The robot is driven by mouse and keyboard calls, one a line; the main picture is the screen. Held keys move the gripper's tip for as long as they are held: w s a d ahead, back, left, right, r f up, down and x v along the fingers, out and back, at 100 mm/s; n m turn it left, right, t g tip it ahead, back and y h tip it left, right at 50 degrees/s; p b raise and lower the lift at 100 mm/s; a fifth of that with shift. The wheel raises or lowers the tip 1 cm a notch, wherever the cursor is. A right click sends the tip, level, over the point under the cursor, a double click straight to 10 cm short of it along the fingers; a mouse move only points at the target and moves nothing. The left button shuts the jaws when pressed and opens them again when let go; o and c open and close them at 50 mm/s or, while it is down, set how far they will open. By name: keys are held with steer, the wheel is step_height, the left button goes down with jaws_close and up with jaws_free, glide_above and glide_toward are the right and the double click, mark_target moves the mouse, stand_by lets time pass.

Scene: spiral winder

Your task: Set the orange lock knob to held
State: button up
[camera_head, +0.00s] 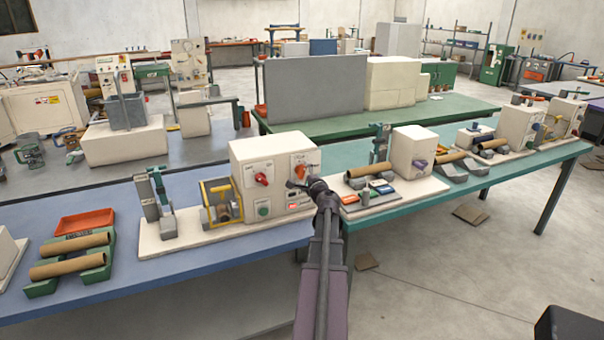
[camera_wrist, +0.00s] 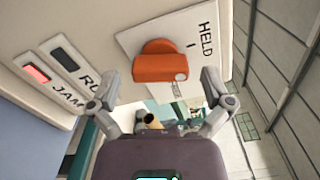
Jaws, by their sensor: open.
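The orange lock knob (camera_wrist: 160,66) sits on a pale plate on the cream winder housing (camera_head: 262,158). In the wrist view its grip bar lies roughly level across the picture, with a small pale mark at its right end. The word HELD (camera_wrist: 207,38) and a short tick are printed up and to the right of it, and the bar does not point straight at them. My gripper (camera_wrist: 162,92) is open, one finger on each side of the knob and a little below it. I see no clear contact. In the head view my gripper (camera_head: 313,187) is at the housing's right side.
A lit red JAM lamp (camera_wrist: 37,74) and a dark lamp (camera_wrist: 65,59) are left of the knob. The housing also carries a red knob (camera_head: 262,178) and a green button (camera_head: 263,209). A yellow-framed part (camera_head: 221,203) stands left; another bench station (camera_head: 414,150) stands right.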

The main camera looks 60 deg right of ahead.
steer(key=shift+x, duration=0.8)
steer(key=c, duration=1.1)
steer(key=shift+o, duration=0.2)
steer(key=shift+n, duration=1.7)
steer(key=o, duration=1.1)
steer(key=shift+c, duration=0.2)
